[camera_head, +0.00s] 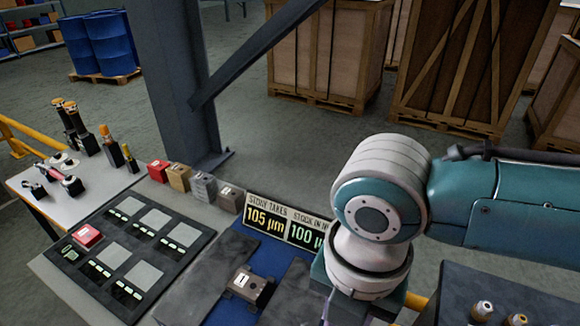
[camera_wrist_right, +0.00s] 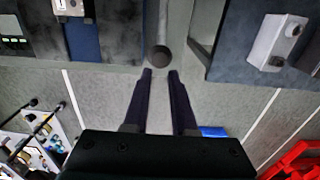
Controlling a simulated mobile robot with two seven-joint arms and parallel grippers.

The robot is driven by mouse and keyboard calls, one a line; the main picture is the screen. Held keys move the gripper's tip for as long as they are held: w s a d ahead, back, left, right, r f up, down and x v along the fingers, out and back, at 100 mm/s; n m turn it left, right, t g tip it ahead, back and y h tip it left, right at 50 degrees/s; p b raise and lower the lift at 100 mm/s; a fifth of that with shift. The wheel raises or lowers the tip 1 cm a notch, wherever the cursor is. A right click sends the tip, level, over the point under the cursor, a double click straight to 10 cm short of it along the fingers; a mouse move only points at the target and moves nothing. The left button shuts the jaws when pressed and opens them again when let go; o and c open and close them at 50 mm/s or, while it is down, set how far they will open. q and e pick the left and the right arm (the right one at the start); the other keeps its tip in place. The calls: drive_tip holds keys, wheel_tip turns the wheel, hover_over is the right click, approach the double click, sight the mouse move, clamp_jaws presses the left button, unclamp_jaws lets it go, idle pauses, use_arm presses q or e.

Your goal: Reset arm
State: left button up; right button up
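My right arm (camera_head: 375,210) comes in from the right in the head view and bends down over the bench. Its gripper is hidden there. In the right wrist view my right gripper (camera_wrist_right: 160,73) has its two dark fingers apart, with only grey floor between them. A dark round knob (camera_wrist_right: 161,57) shows just beyond the fingertips, and I cannot tell how far off it is. My left arm and gripper are not in view.
A bench holds a panel of grey pads (camera_head: 144,273), a small block marked 1 (camera_head: 241,279) on a blue strip, and a sign (camera_head: 266,222). Several coloured blocks (camera_head: 179,176) line its back edge. A post (camera_head: 173,70) stands behind. Wooden crates (camera_head: 325,50) stand farther back.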

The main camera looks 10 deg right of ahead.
drive_tip(key=shift+r, duration=0.1)
idle(0.3)
drive_tip(key=shift+s+a, duration=0.1)
drive_tip(key=s+a+r+m+t+y, duration=0.1)
drive_tip(key=s+a+r+m+y, duration=0.3)
drive_tip(key=s+a+m, duration=0.5)
drive_tip(key=s+d+r+m+t+h, duration=0.1)
drive_tip(key=s+d+r+m+h, duration=0.1)
drive_tip(key=d+m, duration=0.7)
drive_tip(key=s+d+r+m+t+h, duration=0.1)
drive_tip(key=d+r+m+t+h, duration=0.1)
drive_tip(key=d+m, duration=0.75)
wheel_tip(320, 180, up, 20)
drive_tip(key=p, duration=1.9)
drive_tip(key=shift+p, duration=0.3)
